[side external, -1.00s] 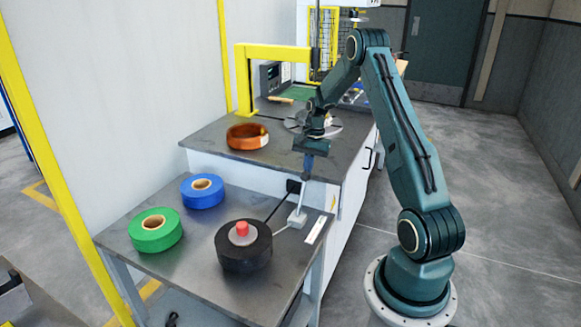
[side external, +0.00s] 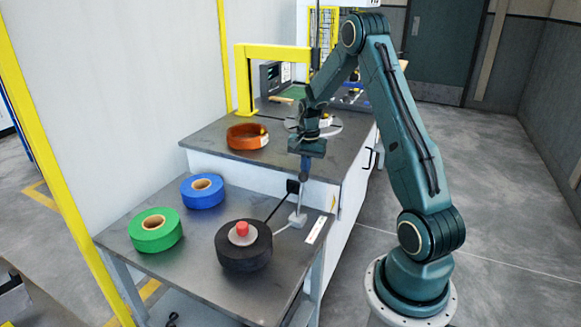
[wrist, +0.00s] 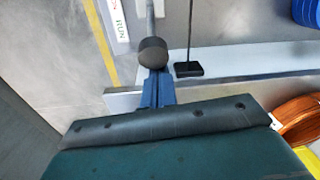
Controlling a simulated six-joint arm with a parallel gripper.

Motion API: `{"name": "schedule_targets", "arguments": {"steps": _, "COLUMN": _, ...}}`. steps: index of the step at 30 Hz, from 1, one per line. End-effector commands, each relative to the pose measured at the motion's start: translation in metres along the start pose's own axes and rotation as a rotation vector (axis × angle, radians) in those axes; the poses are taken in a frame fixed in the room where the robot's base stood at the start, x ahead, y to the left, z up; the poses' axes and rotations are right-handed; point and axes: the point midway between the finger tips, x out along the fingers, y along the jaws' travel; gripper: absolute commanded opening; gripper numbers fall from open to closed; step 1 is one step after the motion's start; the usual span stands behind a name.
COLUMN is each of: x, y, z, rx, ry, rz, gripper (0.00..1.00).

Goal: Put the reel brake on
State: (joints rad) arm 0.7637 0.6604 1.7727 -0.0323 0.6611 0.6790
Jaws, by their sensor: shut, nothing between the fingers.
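The reel brake shows in the side view as a small grey block (side external: 297,218) at the table edge with a thin lever (side external: 302,197) standing up from it. In the wrist view the lever's pale rod (wrist: 150,14) ends in a dark round knob (wrist: 152,52). My gripper (side external: 305,178) has blue fingers and is shut and empty. It points down at the lever's top. In the wrist view its fingertips (wrist: 154,76) are right beside the knob; whether they touch cannot be told. The black reel (side external: 243,252) with a red-topped hub (side external: 242,229) sits left of the brake.
A label strip (side external: 317,229) reading RUN lies beside the brake. A black pad (wrist: 188,69) on a thin rod is close to the knob. Green (side external: 155,231) and blue (side external: 203,191) reels lie on the table. A copper coil (side external: 247,136) lies on the bench behind.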

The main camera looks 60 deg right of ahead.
Motion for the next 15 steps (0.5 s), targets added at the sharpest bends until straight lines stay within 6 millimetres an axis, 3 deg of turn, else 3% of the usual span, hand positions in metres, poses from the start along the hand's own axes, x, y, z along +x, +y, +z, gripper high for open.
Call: {"name": "schedule_targets", "arguments": {"steps": 15, "x": -0.015, "y": -0.009, "z": 0.053, "rx": -0.026, "ry": 0.336, "rz": 0.051, "gripper": 0.00}}
